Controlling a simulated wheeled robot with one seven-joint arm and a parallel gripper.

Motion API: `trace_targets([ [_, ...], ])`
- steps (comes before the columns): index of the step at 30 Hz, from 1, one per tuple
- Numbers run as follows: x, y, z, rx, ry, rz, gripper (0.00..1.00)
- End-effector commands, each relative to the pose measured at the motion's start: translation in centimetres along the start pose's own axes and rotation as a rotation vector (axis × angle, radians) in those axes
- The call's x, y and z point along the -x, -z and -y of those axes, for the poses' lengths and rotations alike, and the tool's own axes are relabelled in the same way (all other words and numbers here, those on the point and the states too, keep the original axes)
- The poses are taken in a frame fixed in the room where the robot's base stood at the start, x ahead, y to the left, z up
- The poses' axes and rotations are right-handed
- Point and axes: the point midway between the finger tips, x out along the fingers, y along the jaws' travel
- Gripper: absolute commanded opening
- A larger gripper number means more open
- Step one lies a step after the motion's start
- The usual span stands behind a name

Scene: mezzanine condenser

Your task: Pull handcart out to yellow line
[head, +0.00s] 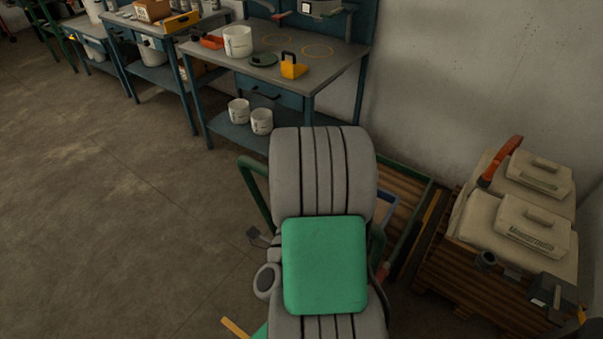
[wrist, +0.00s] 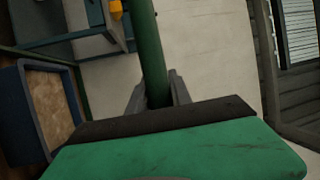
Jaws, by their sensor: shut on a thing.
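The handcart has a green tube frame (head: 256,190) and a wooden deck (head: 402,192). It stands between the workbench and the wall, partly hidden behind my arm in the head view. In the wrist view my gripper (wrist: 157,90) is shut around a green tube (wrist: 148,45), which looks like the handcart's handle. My gripper is hidden behind my arm in the head view. A short yellow strip (head: 235,328) shows on the floor at the bottom, left of my arm; it looks like part of the yellow line. The rest of it is hidden.
A blue-edged box (wrist: 45,105) shows at the left of the wrist view. A wooden pallet crate (head: 490,275) with pale containers (head: 515,215) stands close on the right. The workbench (head: 330,75) stands behind. The concrete floor (head: 110,220) to the left is clear.

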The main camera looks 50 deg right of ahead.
Motion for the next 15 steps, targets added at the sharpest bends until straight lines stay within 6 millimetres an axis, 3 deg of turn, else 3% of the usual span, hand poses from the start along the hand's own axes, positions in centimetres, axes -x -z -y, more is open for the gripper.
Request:
trace_targets([
  [10,0.23,0.0,-0.08,0.001,-0.003,-0.002,0.0],
  [11,0.23,-0.01,-0.08,0.001,-0.003,-0.001,0.26],
  [15,0.2,-0.03,-0.06,0.001,-0.002,-0.001,0.37],
])
